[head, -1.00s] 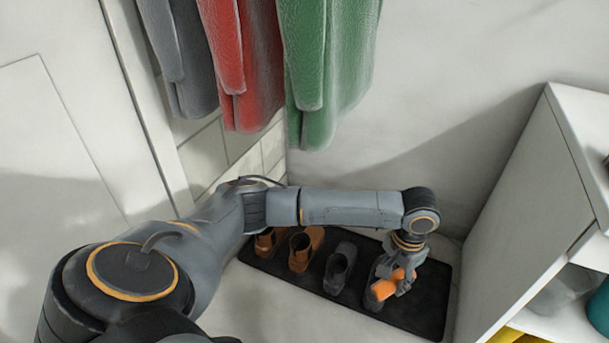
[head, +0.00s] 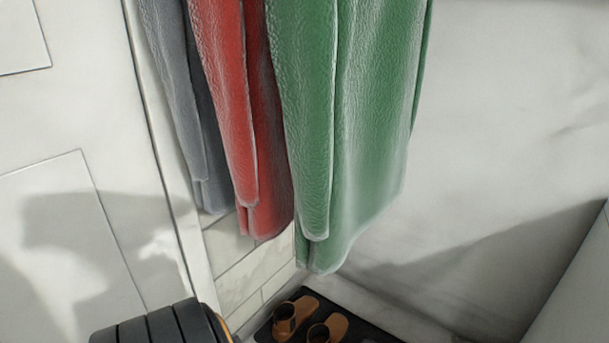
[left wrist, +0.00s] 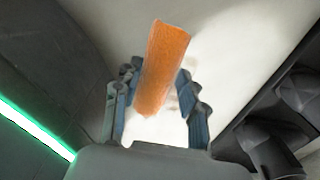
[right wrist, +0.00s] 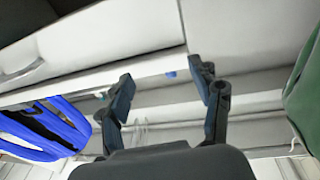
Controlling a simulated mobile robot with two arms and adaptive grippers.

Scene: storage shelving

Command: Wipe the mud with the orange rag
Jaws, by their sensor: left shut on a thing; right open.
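The orange rag (left wrist: 165,65) is in the left wrist view, rolled or folded into a narrow strip. My left gripper (left wrist: 155,88) is shut on it, with a finger on each side and the rag sticking out past the fingertips. A pale surface lies behind the rag. My right gripper (right wrist: 166,88) is open and empty in the right wrist view. Neither gripper shows in the head view. I cannot make out any mud in these frames.
Dark shoes (left wrist: 265,140) lie at right in the left wrist view. A blue item (right wrist: 45,130) is at left in the right wrist view.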

